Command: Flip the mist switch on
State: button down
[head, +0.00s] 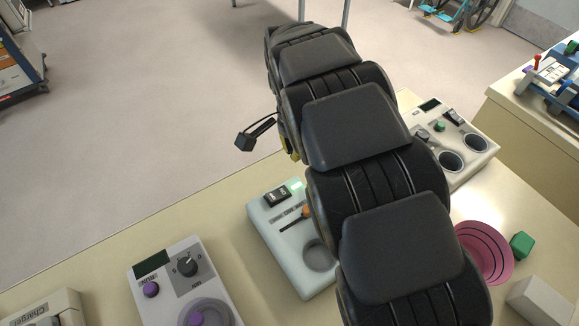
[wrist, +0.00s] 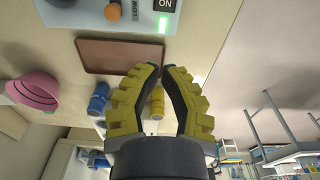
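The pale blue-grey unit (head: 268,222) stands on the counter left of my arm in the head view. In the wrist view the unit's edge (wrist: 95,8) is at the top, with the switch (wrist: 164,5) reading ON above a glowing green light (wrist: 162,25). No mist label is readable. My gripper (wrist: 160,69) has yellow-green fingers whose tips meet or nearly meet, with nothing between them. It is apart from the switch. In the head view my arm mostly hides it.
A dial unit (head: 165,275) is on the left. A two-cup unit (head: 470,140), a pink dish (head: 487,262), a green block (head: 521,245) and a white box (head: 540,303) are on the right. A brown tray (wrist: 120,56) shows in the wrist view.

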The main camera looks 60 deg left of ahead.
jog(key=shift+w+r, duration=0.2)
jog(key=shift+r, duration=1.3)
jog(key=w+d+r, duration=0.3)
jog(key=w+d, duration=0.1)
jog(key=d, duration=0.2)
jog(key=w+d+r, duration=0.2)
jog(key=w+d, duration=0.2)
jog(key=d, duration=0.3)
jog(key=d+r+m+h, duration=0.1)
jog(key=d+r, duration=0.3)
jog(key=d, duration=1.3)
jog(key=s+d+n+g+y, duration=0.1)
jog(key=s+d+g, duration=0.1)
jog(key=s+d, duration=1.3)
jog(key=shift+s+d+f+g, duration=0.15)
jog(key=shift+s+f+g, duration=0.25)
jog(key=shift+s, duration=0.55)
